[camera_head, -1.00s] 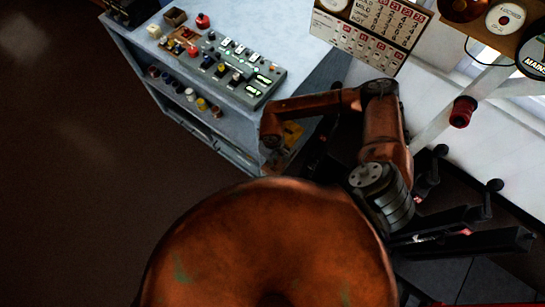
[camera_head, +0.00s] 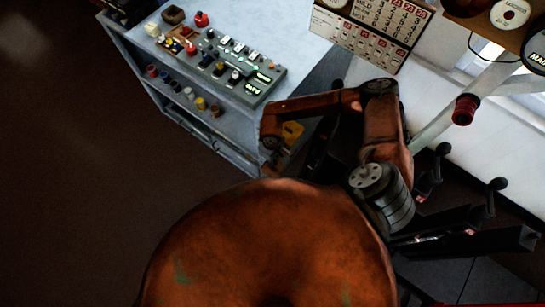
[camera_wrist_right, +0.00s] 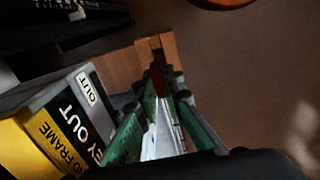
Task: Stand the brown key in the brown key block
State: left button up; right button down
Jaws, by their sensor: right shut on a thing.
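In the right wrist view, my right gripper (camera_wrist_right: 162,98) has its green-padded fingers closed around a narrow piece with a red-brown end (camera_wrist_right: 158,80) and a pale, silvery lower part. This seems to be the brown key; its lower part is partly hidden by the gripper. An orange-brown block (camera_wrist_right: 125,65) lies just beyond the fingertips, and I cannot tell whether it is the key block or whether the key touches it. In the head view, my right arm bends down at the cabinet's near corner, where its gripper is mostly hidden. My left gripper is not in view.
A yellow and black sign reading "KEY OUT" (camera_wrist_right: 65,125) stands close left of the fingers. A control panel (camera_head: 235,65) sits on the grey cabinet. Black levers (camera_head: 440,160) stand at the right. Floor at left is clear.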

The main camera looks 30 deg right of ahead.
jog(key=shift+f+b, duration=1.5)
jog(key=shift+f, duration=0.2)
jog(key=shift+f, duration=0.1)
jog(key=c, duration=2)
grip_release()
notch_tip(320, 180, up, 7)
jog(key=p, duration=0.3)
jog(key=shift+w, duration=0.1)
